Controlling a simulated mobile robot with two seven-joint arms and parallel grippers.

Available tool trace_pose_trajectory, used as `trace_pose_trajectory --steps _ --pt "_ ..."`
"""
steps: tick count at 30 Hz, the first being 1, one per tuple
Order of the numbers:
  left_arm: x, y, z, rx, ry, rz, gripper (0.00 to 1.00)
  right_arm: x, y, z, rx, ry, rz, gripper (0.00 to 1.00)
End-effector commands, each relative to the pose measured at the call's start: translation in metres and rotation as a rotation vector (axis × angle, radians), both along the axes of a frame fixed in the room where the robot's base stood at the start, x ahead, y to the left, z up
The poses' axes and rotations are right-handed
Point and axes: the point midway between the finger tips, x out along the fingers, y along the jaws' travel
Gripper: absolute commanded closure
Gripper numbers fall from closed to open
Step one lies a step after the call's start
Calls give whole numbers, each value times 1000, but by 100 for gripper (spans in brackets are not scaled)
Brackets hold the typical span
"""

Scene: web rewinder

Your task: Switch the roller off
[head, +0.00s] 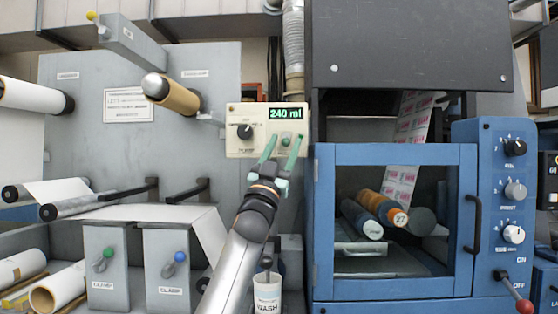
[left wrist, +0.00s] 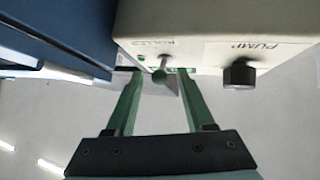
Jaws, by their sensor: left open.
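A cream control box (head: 246,132) with a green "240 ml" display hangs on the machine's grey panel in the head view. In the left wrist view the toggle sits between the fingers (left wrist: 160,90), with gaps on both sides. My right gripper is not in view.
A black pump knob (left wrist: 239,74) is right of the toggle in the left wrist view. A blue cabinet (head: 395,155) with a glazed door stands close to the right of the box. A white wash cup (head: 267,298) is below, beside my left arm.

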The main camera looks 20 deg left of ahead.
Motion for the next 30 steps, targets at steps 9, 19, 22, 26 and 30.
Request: trace_pose_trajectory --steps 9,19,22,26,30 --pt "-20 3 -24 3 1 2 46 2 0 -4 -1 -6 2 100" --pt "-55 6 -60 2 3 -2 46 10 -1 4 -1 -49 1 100" --pt "-65 7 -70 1 1 -1 46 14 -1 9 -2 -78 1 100" --pt "-76 8 -81 1 2 -2 46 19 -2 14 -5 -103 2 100" --pt "-83 9 -88 1 1 0 46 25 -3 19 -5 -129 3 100"
